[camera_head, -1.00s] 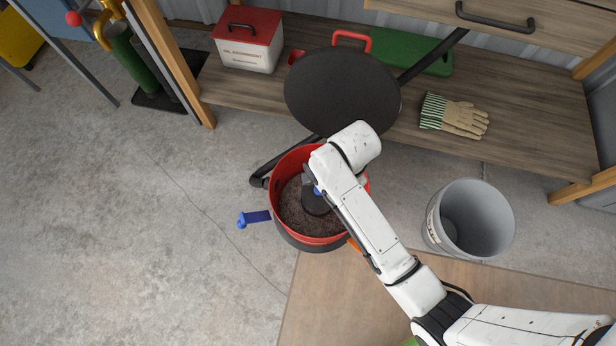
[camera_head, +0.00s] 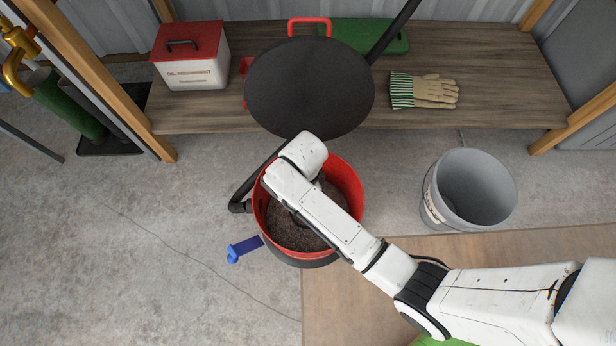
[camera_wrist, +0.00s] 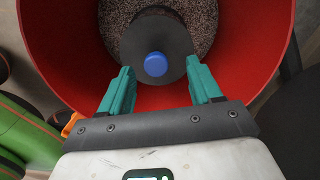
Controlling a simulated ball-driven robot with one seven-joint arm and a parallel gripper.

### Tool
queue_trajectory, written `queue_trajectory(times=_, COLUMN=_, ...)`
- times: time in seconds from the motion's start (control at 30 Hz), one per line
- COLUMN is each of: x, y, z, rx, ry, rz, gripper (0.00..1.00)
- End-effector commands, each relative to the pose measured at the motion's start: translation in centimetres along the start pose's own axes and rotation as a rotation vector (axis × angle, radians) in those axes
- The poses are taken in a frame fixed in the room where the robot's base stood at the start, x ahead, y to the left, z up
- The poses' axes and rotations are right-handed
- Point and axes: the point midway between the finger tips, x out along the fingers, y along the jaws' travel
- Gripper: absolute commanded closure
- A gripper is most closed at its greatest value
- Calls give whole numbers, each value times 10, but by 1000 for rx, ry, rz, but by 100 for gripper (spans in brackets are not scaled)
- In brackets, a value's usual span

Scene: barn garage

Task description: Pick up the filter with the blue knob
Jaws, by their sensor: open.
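The filter (camera_wrist: 172,35) is a dark round piece with a blue knob (camera_wrist: 155,64) on top. In the wrist view it lies inside a red bucket (camera_wrist: 62,50) on brown granular debris. My gripper (camera_wrist: 162,82) is open, its two teal fingers reaching over the bucket's near rim on either side of the filter's near edge. The blue knob lies ahead, between the lines of the fingers. I cannot tell if the fingers touch the filter. In the head view my arm covers the filter and the gripper, and the red bucket (camera_head: 348,185) shows around the arm.
A black round lid (camera_head: 310,88) stands tilted behind the bucket. A grey bucket (camera_head: 470,190) stands to the right. A wooden shelf (camera_head: 500,75) holds gloves (camera_head: 423,91) and a red-and-white box (camera_head: 190,57).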

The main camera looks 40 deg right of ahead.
Motion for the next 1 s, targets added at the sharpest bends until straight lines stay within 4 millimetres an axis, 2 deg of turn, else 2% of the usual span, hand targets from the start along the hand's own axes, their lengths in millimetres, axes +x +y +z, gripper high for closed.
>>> queue_trajectory(times=0.3, x=43, y=6, z=-6, rx=1, ry=1, rz=1, gripper=36)
queue_trajectory(times=0.6, x=46, y=6, z=-6, rx=0, ry=0, rz=0, gripper=36)
queue_trajectory(times=1.0, x=46, y=6, z=-6, rx=0, ry=0, rz=0, gripper=74)
